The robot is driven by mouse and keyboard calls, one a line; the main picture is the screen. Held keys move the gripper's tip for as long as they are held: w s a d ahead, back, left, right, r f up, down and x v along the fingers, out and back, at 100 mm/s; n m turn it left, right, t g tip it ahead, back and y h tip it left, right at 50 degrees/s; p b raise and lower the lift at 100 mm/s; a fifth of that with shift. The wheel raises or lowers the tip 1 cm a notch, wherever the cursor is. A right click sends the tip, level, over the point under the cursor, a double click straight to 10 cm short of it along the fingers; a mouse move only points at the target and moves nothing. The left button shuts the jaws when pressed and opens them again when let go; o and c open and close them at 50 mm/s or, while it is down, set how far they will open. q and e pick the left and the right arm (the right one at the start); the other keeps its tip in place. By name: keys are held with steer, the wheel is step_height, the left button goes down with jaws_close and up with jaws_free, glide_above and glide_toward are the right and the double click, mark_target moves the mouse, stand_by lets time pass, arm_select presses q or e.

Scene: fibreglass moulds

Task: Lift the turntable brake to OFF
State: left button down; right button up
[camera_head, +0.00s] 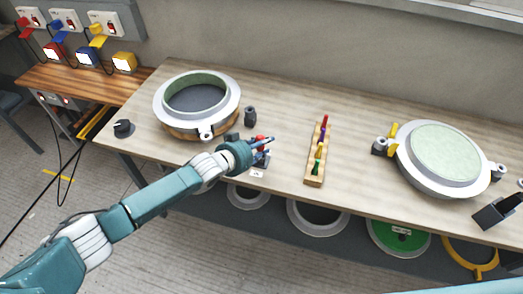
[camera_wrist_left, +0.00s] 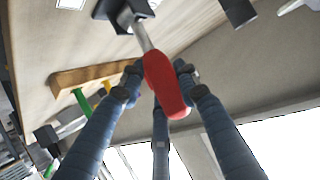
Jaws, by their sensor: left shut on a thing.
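The brake is a lever with a red handle (camera_wrist_left: 165,84) on a metal shaft, rising from a dark base (camera_wrist_left: 124,12) in the left wrist view. In the head view its red top (camera_head: 260,138) shows at my left gripper (camera_head: 266,149), near the front edge of the bench. My left gripper is shut on the red handle, with its blue-grey fingers (camera_wrist_left: 158,88) around it. A small white label (camera_head: 257,173) is on the bench edge below; its text is too small to read. The lever's exact setting is hard to tell. My right gripper is not in view.
A round mould (camera_head: 197,105) sits left of the lever, with a dark cylinder (camera_head: 250,117) between. A wooden rack (camera_head: 316,158) with coloured tools stands right. Another round mould (camera_head: 443,156) is further right. The bench between rack and right mould is mostly clear.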

arm_select(q)
steer(key=shift+w+r+g, duration=0.1)
steer(key=shift+w+g, duration=0.2)
steer(key=shift+w, duration=0.1)
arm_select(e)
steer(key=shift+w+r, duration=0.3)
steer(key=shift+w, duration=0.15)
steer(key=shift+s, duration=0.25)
arm_select(q)
steer(key=c, duration=1.5)
jaws_free()
steer(key=shift+d, duration=0.1)
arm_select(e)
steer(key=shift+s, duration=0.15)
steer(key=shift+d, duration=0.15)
arm_select(q)
steer(key=v, duration=1.1)
steer(key=shift+s+r, duration=0.3)
